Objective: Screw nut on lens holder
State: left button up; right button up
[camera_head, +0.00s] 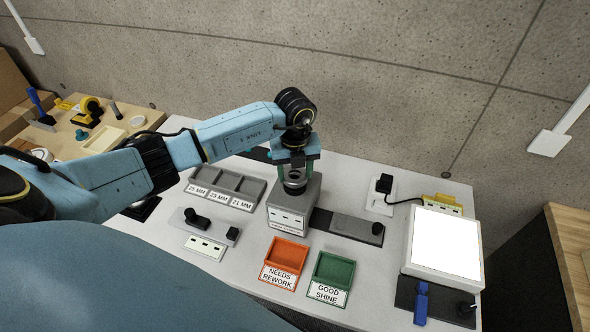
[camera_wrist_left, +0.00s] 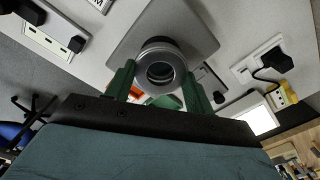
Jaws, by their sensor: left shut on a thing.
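My left gripper (camera_head: 294,168) reaches down over a grey block-shaped stand (camera_head: 289,222) near the middle of the table. Its two green fingers stand on either side of a grey round ring, which looks like the nut (camera_head: 295,184), and are shut on it. In the left wrist view, the gripper (camera_wrist_left: 160,88) has the grey nut (camera_wrist_left: 160,92) between its fingers. A darker round part, seemingly the lens holder (camera_wrist_left: 158,43), shows against it over the grey stand. I cannot tell how far the nut is threaded. My right gripper is out of view.
A three-compartment grey tray (camera_head: 228,188) with size labels stands left of the stand. An orange tray (camera_head: 285,261) and a green tray (camera_head: 333,276) lie in front. A bright light panel (camera_head: 447,244) stands at right. A black knob device (camera_head: 197,220) sits at front left.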

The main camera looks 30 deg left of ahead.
pick_arm(q)
jog(key=shift+f+b, duration=0.45)
jog(key=shift+f, duration=0.2)
dwell(0.8)
jog(key=m+b, duration=0.1)
jog(key=m, duration=0.1)
jog(key=shift+a+m, duration=0.1)
jog(key=shift+m, duration=1.2)
jog(key=shift+b, duration=0.35)
jog(key=shift+m+b, duration=0.45)
jog(key=shift+m, duration=0.65)
jog(key=shift+r+m+b, duration=0.1)
jog(key=shift+m+b, duration=0.25)
jog(key=shift+m, duration=0.75)
